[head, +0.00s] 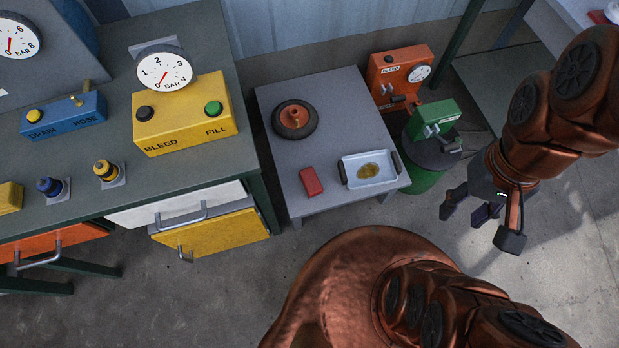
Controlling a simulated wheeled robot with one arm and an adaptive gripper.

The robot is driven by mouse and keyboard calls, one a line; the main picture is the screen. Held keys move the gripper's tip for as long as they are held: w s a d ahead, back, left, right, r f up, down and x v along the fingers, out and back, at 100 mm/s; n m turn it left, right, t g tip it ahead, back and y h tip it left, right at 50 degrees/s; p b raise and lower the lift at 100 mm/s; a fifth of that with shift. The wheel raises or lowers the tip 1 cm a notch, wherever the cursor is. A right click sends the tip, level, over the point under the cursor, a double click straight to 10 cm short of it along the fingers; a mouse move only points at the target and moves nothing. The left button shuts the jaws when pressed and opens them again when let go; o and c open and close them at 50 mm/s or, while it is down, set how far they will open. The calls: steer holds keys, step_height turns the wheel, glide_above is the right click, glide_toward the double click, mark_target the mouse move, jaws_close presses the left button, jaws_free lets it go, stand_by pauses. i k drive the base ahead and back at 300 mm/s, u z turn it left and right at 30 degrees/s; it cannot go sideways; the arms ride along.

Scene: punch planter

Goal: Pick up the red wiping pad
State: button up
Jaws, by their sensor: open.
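The red wiping pad (311,181) is a small red block lying flat on the low grey table (326,102), near its front edge. It sits to the left of a white tray (352,183) with a yellowish-brown patch in it. My gripper (478,223) is open and empty. It hangs to the right of the table in the picture, well apart from the pad, with its fingers pointing down and left. Nothing hides the pad.
A wheel (284,126) lies at the table's back left. A green box (433,119) on a drum and an orange box (399,73) stand right of the table. A workbench with a yellow BLEED/FILL box (184,114) and drawers fills the left. Concrete floor (240,290) in front is bare.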

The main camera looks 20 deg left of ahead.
mark_target(310, 181)
steer(key=k, duration=0.2)
steer(key=u, duration=1.15)
steer(key=i, duration=0.25)
steer(key=z, duration=0.95)
steer(key=k, duration=1.5)
steer(key=u, duration=0.85)
